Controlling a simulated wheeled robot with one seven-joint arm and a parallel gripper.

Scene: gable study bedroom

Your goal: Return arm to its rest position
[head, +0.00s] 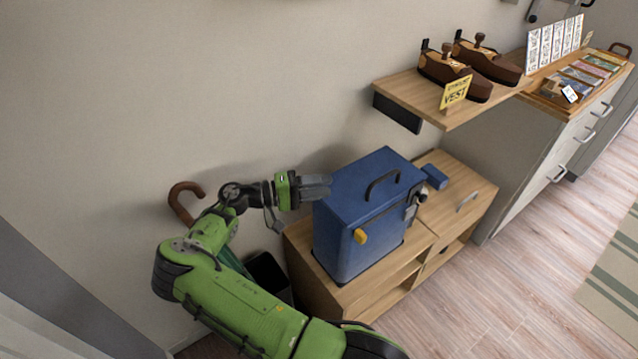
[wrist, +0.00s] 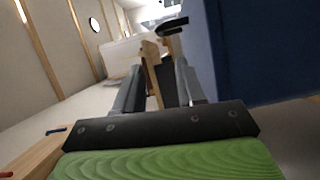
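My green arm (head: 240,305) reaches from the bottom of the head view, bends at the left and points right along the wall. My gripper (head: 328,187) is at the left side of a blue box (head: 365,205), close to its upper edge; I cannot tell whether they touch. In the wrist view my gripper (wrist: 160,80) shows two grey fingers apart, with nothing held between them. The blue box (wrist: 265,50) fills the right of that view. It has a dark top handle and a yellow knob.
The box stands on a low wooden cabinet (head: 438,246). A wall shelf (head: 400,92) with brown shoe-like items is above right. A dark bin (head: 268,275) and a brown curved handle (head: 181,199) are near my arm by the wall. Open floor (head: 520,290) lies right.

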